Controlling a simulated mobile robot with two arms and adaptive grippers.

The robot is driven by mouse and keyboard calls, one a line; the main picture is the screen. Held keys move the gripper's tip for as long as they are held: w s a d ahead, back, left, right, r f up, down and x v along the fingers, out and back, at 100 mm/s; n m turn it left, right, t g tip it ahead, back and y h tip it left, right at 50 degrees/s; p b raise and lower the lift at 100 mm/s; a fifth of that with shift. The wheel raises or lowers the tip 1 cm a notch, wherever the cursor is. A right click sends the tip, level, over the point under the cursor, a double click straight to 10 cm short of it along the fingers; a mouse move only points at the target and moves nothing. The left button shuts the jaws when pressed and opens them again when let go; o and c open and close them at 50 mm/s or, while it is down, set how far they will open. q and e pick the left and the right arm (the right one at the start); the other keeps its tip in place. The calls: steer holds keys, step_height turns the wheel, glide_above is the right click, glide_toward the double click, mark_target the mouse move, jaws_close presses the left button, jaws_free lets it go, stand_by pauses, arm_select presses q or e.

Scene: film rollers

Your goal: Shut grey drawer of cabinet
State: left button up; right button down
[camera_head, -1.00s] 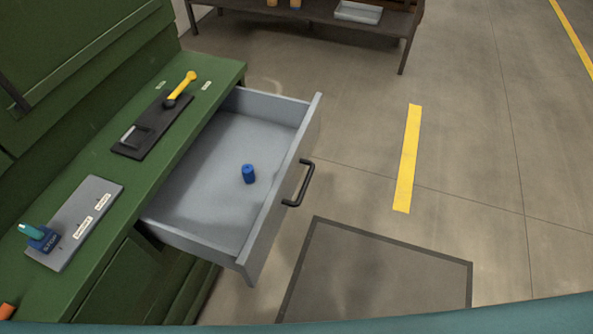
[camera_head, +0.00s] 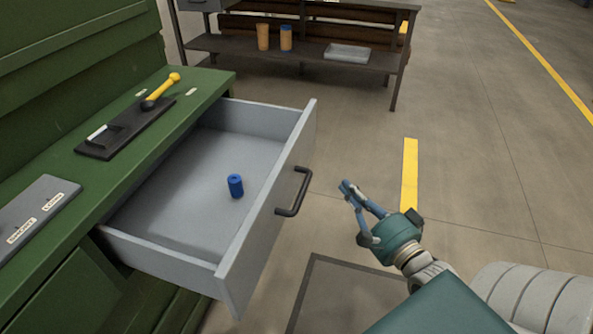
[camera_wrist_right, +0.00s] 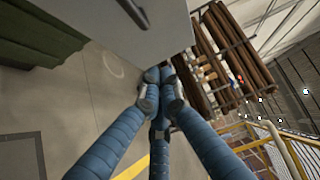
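The grey drawer (camera_head: 262,235) stands pulled out from the green cabinet (camera_head: 65,300). Its dark bar handle (camera_head: 303,192) is on the front panel. A blue cylinder (camera_head: 235,185) stands inside on the drawer floor. My right gripper (camera_head: 346,185) is to the right of the handle, in front of the drawer, apart from it. Its blue fingers meet at the tips with nothing between them. In the right wrist view the fingertips (camera_wrist_right: 162,76) are below the drawer front (camera_wrist_right: 150,45), with the handle (camera_wrist_right: 132,12) at the top. My left gripper is out of view.
A yellow-handled tool (camera_head: 162,87) rests on a black holder on the cabinet top, with a grey labelled plate (camera_head: 35,215) nearer. The floor right of the drawer is open.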

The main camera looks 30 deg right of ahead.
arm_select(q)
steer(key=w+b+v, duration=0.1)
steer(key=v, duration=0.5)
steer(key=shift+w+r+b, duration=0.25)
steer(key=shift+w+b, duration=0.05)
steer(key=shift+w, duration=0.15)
arm_select(e)
steer(key=shift+w+a, duration=0.3)
steer(key=shift+w, duration=1.8)
steer(key=shift+w+a, duration=0.25)
steer(key=shift+w, duration=1.85)
steer(key=shift+w+a, duration=0.3)
steer(key=shift+w, duration=1.8)
